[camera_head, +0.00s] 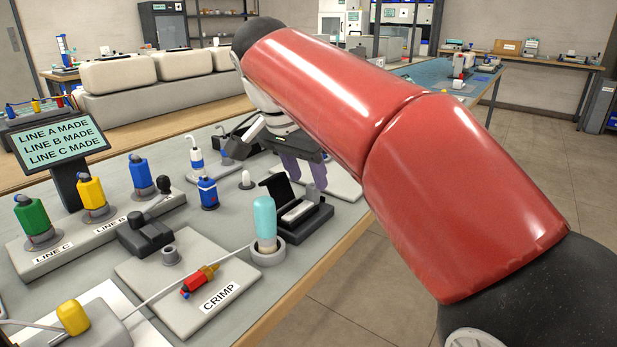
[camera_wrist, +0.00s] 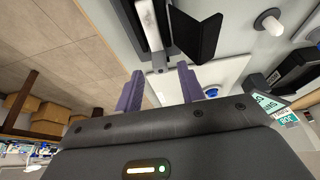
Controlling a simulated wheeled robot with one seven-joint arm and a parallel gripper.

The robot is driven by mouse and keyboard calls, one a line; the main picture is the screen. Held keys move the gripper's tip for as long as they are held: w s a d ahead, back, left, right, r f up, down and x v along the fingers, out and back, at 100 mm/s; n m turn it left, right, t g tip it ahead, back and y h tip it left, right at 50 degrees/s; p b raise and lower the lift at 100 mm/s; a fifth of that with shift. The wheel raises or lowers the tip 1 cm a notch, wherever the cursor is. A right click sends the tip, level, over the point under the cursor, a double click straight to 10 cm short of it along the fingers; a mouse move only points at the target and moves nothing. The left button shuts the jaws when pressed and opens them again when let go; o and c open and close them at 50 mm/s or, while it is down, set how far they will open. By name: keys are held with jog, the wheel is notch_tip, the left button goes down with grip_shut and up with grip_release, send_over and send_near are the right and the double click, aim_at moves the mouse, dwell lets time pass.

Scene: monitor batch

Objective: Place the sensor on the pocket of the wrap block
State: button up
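My gripper (camera_head: 305,172) has two purple fingers set apart and nothing visible between them. It hangs above the far right of the bench, beyond a black open-lidded block (camera_head: 316,222) holding a pale bar (camera_head: 298,211). In the wrist view the gripper (camera_wrist: 160,88) is over the edge of a white board (camera_wrist: 222,78), with a blue round part (camera_wrist: 211,92) beside the right finger, partly hidden. The black block (camera_wrist: 196,36) is at the top. No label marks the sensor or the wrap block, so I cannot tell which things they are.
A teal-topped bottle (camera_head: 265,218) stands in a grey ring. A red connector (camera_head: 198,283) lies on the CRIMP board (camera_head: 178,314). Green (camera_head: 31,216), yellow (camera_head: 91,192) and blue (camera_head: 140,173) units stand at left. A blue bottle (camera_head: 208,191) and white knob (camera_head: 247,181) stand nearby.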

aim_at(292, 213)
jog(key=p+v, duration=0.2)
jog(key=v, duration=0.8)
jog(key=s+d+f+n+y, duration=0.1)
jog(key=s+d+f+n, duration=0.1)
jog(key=s+d+f, duration=0.3)
jog(key=s+d+f+n+t+y, duration=0.1)
jog(key=s+d+f+n, duration=0.2)
jog(key=f, duration=0.9)
jog(key=s+d+f+n+t, duration=0.1)
jog(key=s+d+f+n, duration=0.1)
jog(key=s+d+f, duration=0.6)
jog(key=shift+s+d+f+n+y, duration=0.3)
jog(key=shift+s+d+f+y, duration=0.05)
jog(key=shift+y, duration=0.05)
